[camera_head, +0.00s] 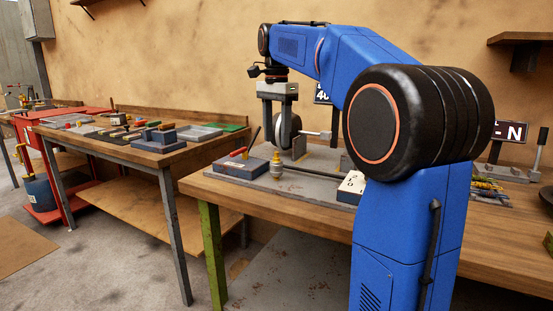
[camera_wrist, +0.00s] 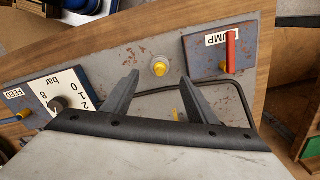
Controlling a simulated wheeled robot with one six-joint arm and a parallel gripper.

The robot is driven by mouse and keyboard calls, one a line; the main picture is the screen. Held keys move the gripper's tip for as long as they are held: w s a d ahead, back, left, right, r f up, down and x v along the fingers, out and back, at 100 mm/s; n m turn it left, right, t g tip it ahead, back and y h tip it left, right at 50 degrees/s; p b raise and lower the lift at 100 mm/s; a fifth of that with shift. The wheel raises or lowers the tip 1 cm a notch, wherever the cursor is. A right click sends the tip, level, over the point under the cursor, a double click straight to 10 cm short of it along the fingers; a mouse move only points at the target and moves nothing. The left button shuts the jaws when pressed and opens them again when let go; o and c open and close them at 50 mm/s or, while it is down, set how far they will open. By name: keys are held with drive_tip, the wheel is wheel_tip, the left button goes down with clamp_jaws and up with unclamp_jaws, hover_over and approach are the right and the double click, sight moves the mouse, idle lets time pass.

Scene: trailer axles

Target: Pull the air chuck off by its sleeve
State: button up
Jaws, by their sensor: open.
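My gripper (camera_head: 276,122) points down above the bench, its two fingers apart with nothing seen held; it also shows in the wrist view (camera_wrist: 158,77). A brass-yellow fitting (camera_head: 276,166) stands upright on the grey plate (camera_head: 300,190), below the gripper. In the wrist view the round yellow fitting (camera_wrist: 159,67) lies just beyond the gap between the fingertips. A small yellow piece (camera_wrist: 175,114) shows between the fingers, partly hidden by my gripper body. I cannot tell for sure which of these is the air chuck, and its sleeve is not distinct.
A DUMP box (camera_wrist: 221,52) with a red lever (camera_wrist: 231,50) sits beside the fitting. A FEED box with a bar dial (camera_wrist: 60,95) sits on the other side. A black hose (camera_wrist: 240,95) curves past the fingers. A dark wheel (camera_head: 290,132) stands behind the gripper.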

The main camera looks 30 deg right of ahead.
sight(276, 152)
wheel_tip(276, 152, down, 8)
drive_tip(key=shift+r, duration=0.1)
idle(0.4)
clamp_jaws()
drive_tip(key=shift+r, duration=0.45)
idle(0.4)
drive_tip(key=shift+r, duration=2.35)
